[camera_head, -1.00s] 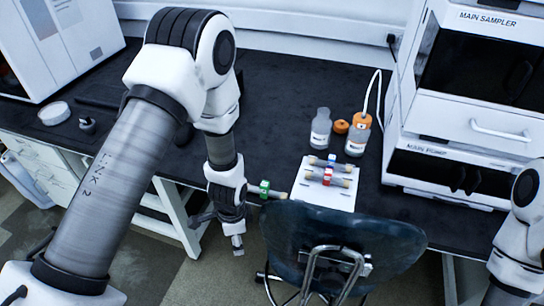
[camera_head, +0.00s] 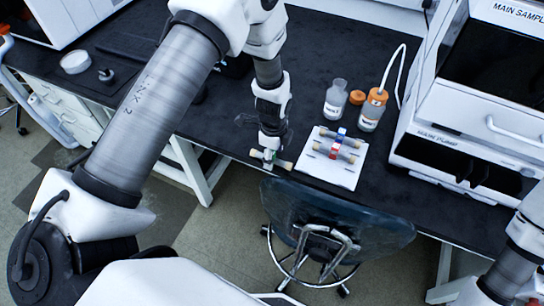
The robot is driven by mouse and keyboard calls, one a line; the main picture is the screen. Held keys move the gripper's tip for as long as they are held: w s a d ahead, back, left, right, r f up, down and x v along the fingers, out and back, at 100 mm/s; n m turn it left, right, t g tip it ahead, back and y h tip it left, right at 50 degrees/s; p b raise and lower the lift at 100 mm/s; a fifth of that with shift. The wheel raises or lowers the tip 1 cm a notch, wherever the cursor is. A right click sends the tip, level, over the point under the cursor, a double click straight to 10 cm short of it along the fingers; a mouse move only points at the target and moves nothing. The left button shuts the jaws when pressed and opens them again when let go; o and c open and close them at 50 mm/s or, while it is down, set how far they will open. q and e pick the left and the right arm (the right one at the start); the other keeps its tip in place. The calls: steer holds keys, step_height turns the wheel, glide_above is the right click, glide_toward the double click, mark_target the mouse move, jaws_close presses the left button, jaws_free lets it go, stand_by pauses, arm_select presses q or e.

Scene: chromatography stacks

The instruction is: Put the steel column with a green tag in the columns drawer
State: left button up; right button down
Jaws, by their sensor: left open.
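The steel column with a green tag (camera_head: 284,164) lies near the bench's front edge, left of the white mat. My left gripper (camera_head: 268,158) points down at it, with the fingers at the green tag. The gripper is open and hides the column's middle. I cannot tell whether the fingers touch it. Two other columns, one with a blue tag (camera_head: 341,134) and one with a red tag (camera_head: 335,153), lie on the white mat (camera_head: 325,174). White drawers (camera_head: 72,112) show under the bench at the left; I cannot read a columns label. My right gripper is out of view.
Two bottles (camera_head: 335,101) (camera_head: 373,110) and an orange cap (camera_head: 357,97) stand behind the mat. The main sampler and main pump stack (camera_head: 455,145) is at the right. A dark chair (camera_head: 335,220) stands in front of the bench.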

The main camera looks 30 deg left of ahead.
arm_select(q)
steer(key=shift+s+r, duration=0.1)
steer(key=shift+s, duration=0.1)
jaws_close()
